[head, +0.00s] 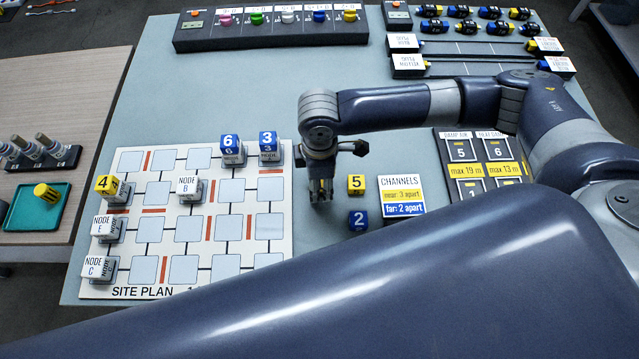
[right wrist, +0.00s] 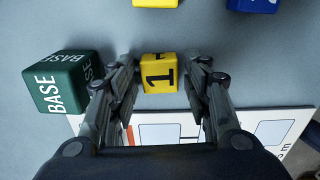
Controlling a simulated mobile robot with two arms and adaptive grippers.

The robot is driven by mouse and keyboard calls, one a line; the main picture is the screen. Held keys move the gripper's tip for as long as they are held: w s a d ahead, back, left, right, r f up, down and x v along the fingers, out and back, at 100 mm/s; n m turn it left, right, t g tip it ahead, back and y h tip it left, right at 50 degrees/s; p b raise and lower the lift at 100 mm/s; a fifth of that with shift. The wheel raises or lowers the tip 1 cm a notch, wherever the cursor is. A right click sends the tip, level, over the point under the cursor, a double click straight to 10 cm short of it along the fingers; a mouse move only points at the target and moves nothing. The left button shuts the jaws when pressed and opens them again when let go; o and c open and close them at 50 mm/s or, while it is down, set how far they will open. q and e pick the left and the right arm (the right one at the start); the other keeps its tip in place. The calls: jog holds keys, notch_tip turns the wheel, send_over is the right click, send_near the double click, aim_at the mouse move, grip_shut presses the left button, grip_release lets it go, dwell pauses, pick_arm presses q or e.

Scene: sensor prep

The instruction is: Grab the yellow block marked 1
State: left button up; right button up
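The yellow block marked 1 (right wrist: 160,75) shows in the right wrist view on the grey table, between the two fingers of my right gripper (right wrist: 160,85). The fingers are apart, with a visible gap on each side of the block. In the head view my right gripper (head: 320,192) points down just right of the site plan board and hides this block. My left gripper is not in view.
A green BASE block (right wrist: 70,82) stands close left of the fingers in the right wrist view. A yellow block marked 5 (head: 356,184) and a blue block marked 2 (head: 358,220) stand near the gripper. The site plan board (head: 200,295) lies left, a CHANNELS card (head: 402,195) right.

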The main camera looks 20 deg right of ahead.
jog(key=c, duration=0.4)
jog(key=shift+c, duration=0.2)
jog(key=shift+r, duration=0.1)
